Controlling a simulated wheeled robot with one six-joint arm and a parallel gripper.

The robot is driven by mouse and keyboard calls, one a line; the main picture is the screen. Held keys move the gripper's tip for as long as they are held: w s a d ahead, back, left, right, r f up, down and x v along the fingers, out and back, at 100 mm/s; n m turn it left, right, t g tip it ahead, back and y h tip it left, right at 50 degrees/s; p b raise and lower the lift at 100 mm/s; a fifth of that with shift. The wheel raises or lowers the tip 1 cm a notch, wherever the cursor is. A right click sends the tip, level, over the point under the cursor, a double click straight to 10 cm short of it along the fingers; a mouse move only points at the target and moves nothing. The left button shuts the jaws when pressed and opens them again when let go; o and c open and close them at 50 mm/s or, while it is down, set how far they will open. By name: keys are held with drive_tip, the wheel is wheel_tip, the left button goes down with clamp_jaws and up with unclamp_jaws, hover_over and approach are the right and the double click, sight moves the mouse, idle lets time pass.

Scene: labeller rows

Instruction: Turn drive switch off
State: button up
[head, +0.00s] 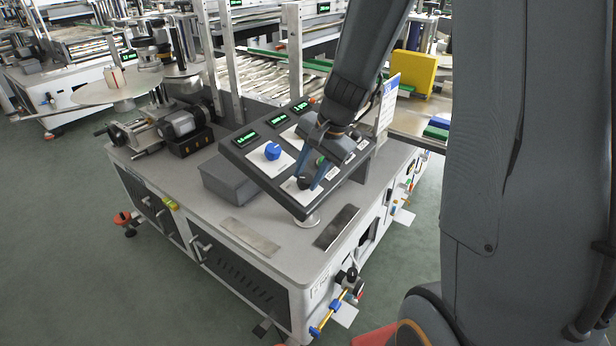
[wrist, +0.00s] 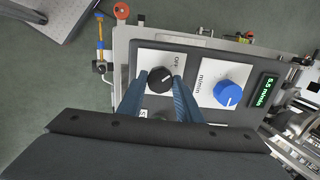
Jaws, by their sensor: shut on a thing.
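The drive switch is a black round knob (wrist: 159,80) on a white plate (wrist: 178,63) marked "OFF". It has a white pointer line. My gripper (wrist: 160,84) has its two blue fingers closed on either side of this knob. In the head view my gripper (head: 311,178) reaches down to the tilted dark control panel (head: 241,146), with the black knob (head: 304,182) between its fingertips. Part of the plate's lettering is hidden behind the fingers.
A blue knob (wrist: 228,93) marked "m/min" sits beside the switch, near a green display (wrist: 264,90). A grey box (head: 229,180) stands left of the panel. Two flat metal plates lie on the grey machine top (head: 275,222). A yellow block (head: 418,72) is behind.

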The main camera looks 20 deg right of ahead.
idle(0.4)
drive_tip(key=o, duration=1)
drive_tip(key=shift+o, duration=0.2)
drive_tip(key=v, duration=0.7)
drive_tip(key=shift+r, duration=0.35)
drive_tip(key=shift+s, duration=0.1)
